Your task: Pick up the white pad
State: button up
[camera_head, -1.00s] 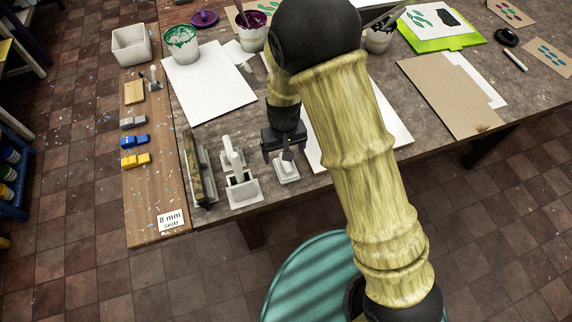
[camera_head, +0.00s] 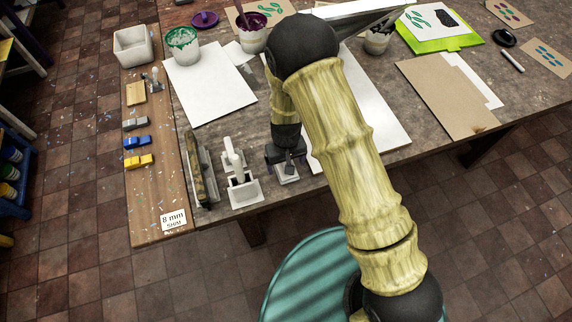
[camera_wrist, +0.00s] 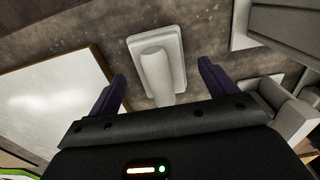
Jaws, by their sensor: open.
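The white pad (camera_head: 287,178), a small flat block with a raised grip, lies near the table's front edge, partly hidden by my gripper in the head view. In the wrist view the pad (camera_wrist: 157,65) shows whole, its rounded grip pointing toward my gripper. My gripper (camera_head: 285,158) is just above the pad, pointing down. In the wrist view my gripper (camera_wrist: 162,85) has its two purple fingers apart, one on either side of the pad's grip, with nothing held. I cannot tell how far above the grip the fingertips are.
A white holder with an upright handle (camera_head: 242,190) stands close left of the pad. A dark-edged bar (camera_head: 200,175) is left of that, beside a wooden board (camera_head: 150,205) with coloured blocks. A white sheet (camera_head: 372,125) lies to the right.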

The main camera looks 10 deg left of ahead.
jog(key=shift+f, duration=0.55)
jog(key=shift+s, duration=0.1)
jog(key=c, duration=1.1)
jog(key=shift+r, duration=0.1)
jog(key=shift+r, duration=0.6)
notch_tip(320, 180, up, 9)
jog(key=shift+f+b, duration=0.15)
jog(key=shift+b, duration=1)
